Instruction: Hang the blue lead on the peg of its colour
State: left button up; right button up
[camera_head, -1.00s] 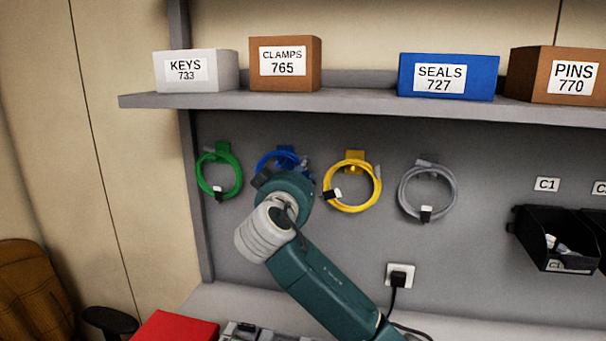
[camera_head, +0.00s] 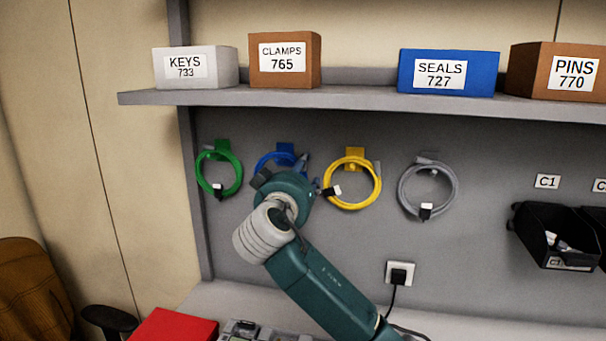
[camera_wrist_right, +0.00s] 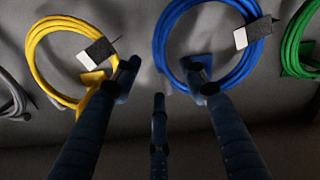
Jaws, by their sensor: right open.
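The blue lead (camera_head: 264,161) is a coil hanging on the back panel at the blue peg (camera_head: 286,149), between the green and yellow coils. Its lower part is hidden behind my right wrist in the head view. In the right wrist view the blue coil (camera_wrist_right: 162,45) loops around the blue peg (camera_wrist_right: 203,61), with a white-tipped black connector on it. My right gripper (camera_wrist_right: 161,80) is open, its fingers spread in front of the panel. One finger overlaps the blue coil near the peg, and another lies by the yellow coil. Contact cannot be told. My left gripper is out of view.
The yellow lead (camera_head: 351,182) hangs close beside my right gripper. The green lead (camera_head: 219,172) and grey lead (camera_head: 428,190) hang farther out. A shelf (camera_head: 350,99) with labelled boxes runs above. A socket (camera_head: 399,272) and black bin (camera_head: 555,238) are at right.

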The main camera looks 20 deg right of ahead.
jog(key=v, duration=1.1)
jog(key=shift+s+a, duration=0.25)
jog(key=shift+s, duration=0.1)
